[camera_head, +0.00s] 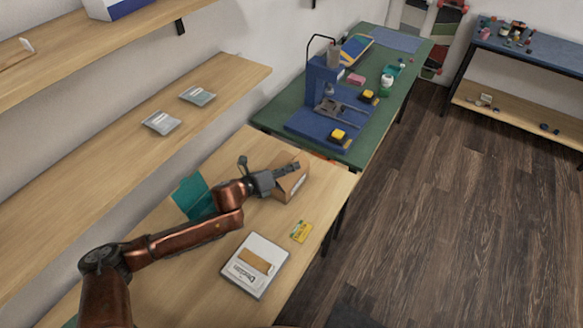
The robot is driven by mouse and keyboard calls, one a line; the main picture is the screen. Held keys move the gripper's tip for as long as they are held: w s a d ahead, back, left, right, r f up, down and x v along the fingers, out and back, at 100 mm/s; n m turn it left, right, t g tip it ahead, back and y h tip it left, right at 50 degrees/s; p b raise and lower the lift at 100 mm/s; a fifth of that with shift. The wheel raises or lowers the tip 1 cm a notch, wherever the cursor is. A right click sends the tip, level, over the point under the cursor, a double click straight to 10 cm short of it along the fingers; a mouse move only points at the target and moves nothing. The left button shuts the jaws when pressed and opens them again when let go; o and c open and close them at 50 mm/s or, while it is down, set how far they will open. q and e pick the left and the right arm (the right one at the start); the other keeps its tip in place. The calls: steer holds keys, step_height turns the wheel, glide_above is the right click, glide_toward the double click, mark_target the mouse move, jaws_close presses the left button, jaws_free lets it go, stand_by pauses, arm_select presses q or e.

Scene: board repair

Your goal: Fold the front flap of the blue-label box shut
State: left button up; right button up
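A brown cardboard box (292,187) stands near the far right corner of the wooden table. No blue label shows on the sides I can see, and its flaps are too small and partly covered to make out. My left gripper (288,170) reaches in from the left, with its dark fingers over the top of this box. Whether the fingers touch it I cannot tell. They look narrow from here, and the gap between them is not clear. My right gripper is not in view.
A teal folded piece (192,197) stands behind my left arm. A white package (243,279) with a tan patch and a yellow packet (301,231) lie in front. A green bench (376,131) with tools adjoins beyond. Wooden shelves (110,167) run along the left wall.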

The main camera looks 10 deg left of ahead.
arm_select(q)
jaws_close()
steer(key=shift+w+a+f+n+h, duration=0.1)
steer(key=shift+a+f+n+h, duration=0.2)
steer(key=shift+n, duration=0.3)
steer(key=shift+a+f+n, duration=0.1)
steer(key=shift+f+n, duration=0.05)
steer(key=shift+n, duration=0.35)
steer(key=shift+c, duration=0.3)
jaws_free()
steer(key=o, duration=0.5)
